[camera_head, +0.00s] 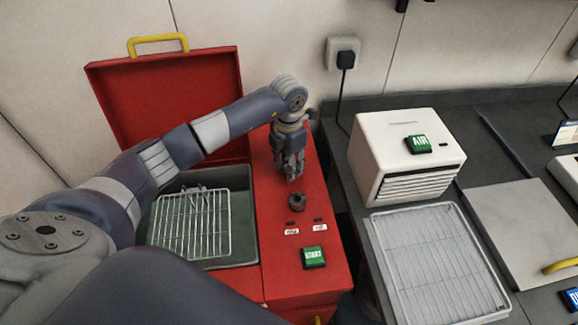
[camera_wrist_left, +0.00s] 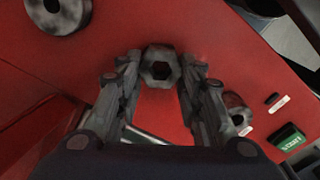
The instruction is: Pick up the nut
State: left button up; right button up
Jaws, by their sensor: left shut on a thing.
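The nut (camera_wrist_left: 160,67) is a grey hexagonal piece with a dark hole, seen in the left wrist view between the two fingertips. My left gripper (camera_wrist_left: 158,72) is shut on it, one finger on each side. In the head view my left gripper (camera_head: 291,172) points down over the red top beside the open tank, and its fingers hide the nut. Whether the nut touches the red surface or is lifted, I cannot tell. My right gripper is not in view.
A dark knob (camera_head: 297,201), small labels and a green START button (camera_head: 314,257) are close in front of the gripper. A wire basket (camera_head: 192,225) sits in the red machine's tank (camera_head: 243,225), lid raised behind. A white AIR box (camera_head: 400,150) and wire rack (camera_head: 437,262) stand right.

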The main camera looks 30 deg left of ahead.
pick_arm(q)
jog(key=shift+r, duration=0.3)
notch_tip(320, 180, up, 2)
jog(key=shift+w+r+b, duration=0.1)
jog(key=shift+b, duration=0.7)
jog(key=s+d+b, duration=0.1)
jog(key=s+d, duration=0.1)
jog(key=d, duration=0.2)
jog(key=s+d+r+b, duration=0.1)
jog(key=s+d, duration=0.2)
jog(key=d, duration=0.1)
jog(key=s+d+b, duration=0.2)
jog(key=d, duration=0.3)
jog(key=shift+s+r, duration=0.15)
jog(key=shift+r, duration=0.15)
jog(key=shift+s+d+r, duration=0.15)
jog(key=shift+s+d, duration=0.15)
jog(key=shift+d, duration=0.2)
